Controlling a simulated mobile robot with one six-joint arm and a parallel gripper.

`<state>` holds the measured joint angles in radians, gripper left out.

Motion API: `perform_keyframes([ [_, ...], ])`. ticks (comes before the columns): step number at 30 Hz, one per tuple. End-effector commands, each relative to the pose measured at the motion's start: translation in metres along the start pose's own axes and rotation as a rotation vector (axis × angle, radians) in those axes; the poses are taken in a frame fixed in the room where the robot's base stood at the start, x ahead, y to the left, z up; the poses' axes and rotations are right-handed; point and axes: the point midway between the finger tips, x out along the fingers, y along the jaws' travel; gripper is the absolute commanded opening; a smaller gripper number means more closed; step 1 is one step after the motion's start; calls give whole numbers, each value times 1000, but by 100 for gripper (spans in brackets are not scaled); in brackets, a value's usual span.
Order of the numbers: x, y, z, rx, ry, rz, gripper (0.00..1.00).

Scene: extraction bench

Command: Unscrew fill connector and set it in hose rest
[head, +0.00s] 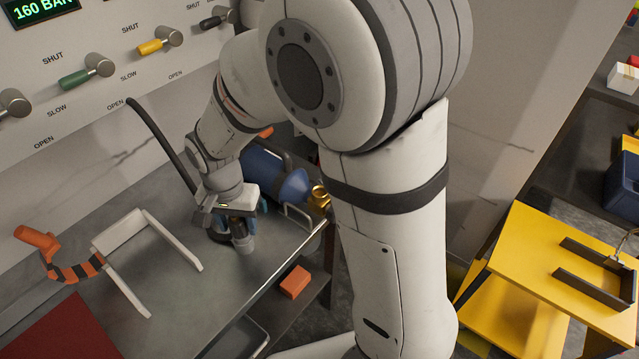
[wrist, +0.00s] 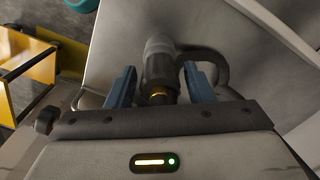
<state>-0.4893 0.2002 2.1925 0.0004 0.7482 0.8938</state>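My gripper (head: 241,220) hangs over the grey bench near its front edge, with blue fingers pointing down. It appears shut on the fill connector (head: 243,243), a dark and grey cylinder with a brass band. In the wrist view the connector (wrist: 159,68) lies between the two fingers (wrist: 160,88), and its pale end points away. The black hose (head: 160,137) runs down from the panel to the gripper. The connector is apart from the brass valve (head: 319,195) of the blue cylinder (head: 277,180). A white U-shaped frame (head: 123,229) stands left of the gripper; I cannot tell if it is the hose rest.
An orange-handled striped tool (head: 38,240) lies at the left by a red mat (head: 65,335). The wall panel (head: 90,110) with valve levers rises behind the bench. An orange block (head: 294,282) sits on a lower shelf. A yellow stand (head: 545,260) is at the right.

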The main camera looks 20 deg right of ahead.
Motion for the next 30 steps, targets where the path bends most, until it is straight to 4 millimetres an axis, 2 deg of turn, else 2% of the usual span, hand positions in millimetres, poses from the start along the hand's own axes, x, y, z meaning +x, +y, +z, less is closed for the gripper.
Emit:
perform_keyframes([
  [4,0,0,0,0,0,0,59],
  [13,-5,0,0,0,0,0,59],
  [24,-64,-1,0,0,2,-3,59],
  [30,-78,0,0,0,0,1,59],
])
